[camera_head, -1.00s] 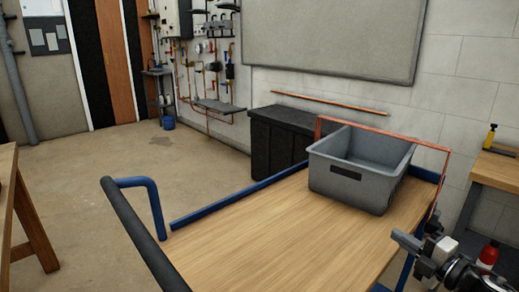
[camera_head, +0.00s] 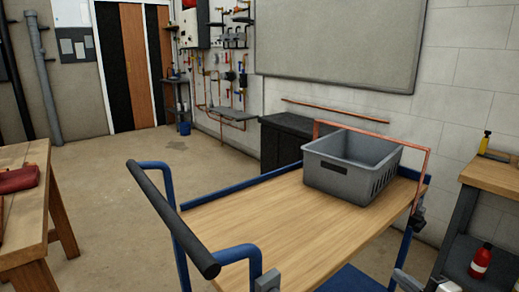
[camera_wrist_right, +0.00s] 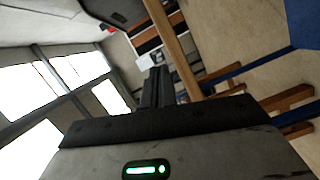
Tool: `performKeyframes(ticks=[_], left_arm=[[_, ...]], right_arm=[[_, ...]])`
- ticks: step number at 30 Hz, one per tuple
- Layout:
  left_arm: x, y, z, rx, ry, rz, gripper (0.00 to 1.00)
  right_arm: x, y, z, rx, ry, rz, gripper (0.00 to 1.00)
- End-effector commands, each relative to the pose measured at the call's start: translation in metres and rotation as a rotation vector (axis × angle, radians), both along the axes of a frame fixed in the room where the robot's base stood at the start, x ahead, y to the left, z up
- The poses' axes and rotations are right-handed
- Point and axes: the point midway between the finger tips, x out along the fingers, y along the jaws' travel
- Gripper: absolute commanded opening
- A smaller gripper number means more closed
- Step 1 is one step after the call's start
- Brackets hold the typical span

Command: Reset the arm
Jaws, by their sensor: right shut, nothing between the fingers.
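My right gripper (camera_head: 402,276) shows only in part at the bottom edge of the head view, right of the trolley's tabletop. In the right wrist view its dark fingers (camera_wrist_right: 157,82) are together, with nothing seen between them. The gripper appears clear of the grey crate and the tabletop. My left gripper is not seen in the head view.
A trolley with a wooden top (camera_head: 270,220) and a dark push handle (camera_head: 172,218) stands in front. It carries a grey crate (camera_head: 325,185) beside a bent copper pipe (camera_head: 370,137). A workbench (camera_head: 495,172) stands right, a wooden table (camera_head: 25,210) left.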

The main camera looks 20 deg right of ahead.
Motion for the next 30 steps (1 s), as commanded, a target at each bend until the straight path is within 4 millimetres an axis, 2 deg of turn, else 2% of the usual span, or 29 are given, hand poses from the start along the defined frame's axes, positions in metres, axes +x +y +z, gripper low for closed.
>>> performKeyframes(ticks=[3,8,11,14,15,18,21,25,30], left_arm=[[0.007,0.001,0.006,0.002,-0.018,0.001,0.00],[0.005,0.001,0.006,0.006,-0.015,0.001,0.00],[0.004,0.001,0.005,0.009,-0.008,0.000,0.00],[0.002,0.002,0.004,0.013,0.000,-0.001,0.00],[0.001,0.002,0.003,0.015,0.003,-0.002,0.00],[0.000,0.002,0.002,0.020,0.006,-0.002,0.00],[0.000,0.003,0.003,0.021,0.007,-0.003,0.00],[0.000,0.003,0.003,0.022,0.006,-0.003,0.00],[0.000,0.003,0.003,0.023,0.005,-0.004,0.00]], right_arm=[[-0.005,0.030,-0.022,0.144,0.049,-0.036,0.00],[-0.014,0.083,-0.053,0.374,0.137,-0.090,0.00],[-0.024,0.130,-0.073,0.564,0.219,-0.132,0.00],[-0.038,0.193,-0.089,0.798,0.335,-0.174,0.00],[-0.044,0.220,-0.092,0.890,0.386,-0.188,0.00],[-0.059,0.275,-0.094,1.075,0.500,-0.212,0.00],[-0.069,0.313,-0.090,1.194,0.586,-0.224,0.00],[-0.077,0.337,-0.086,1.269,0.644,-0.228,0.00],[-0.078,0.341,-0.086,1.280,0.654,-0.229,0.00]])
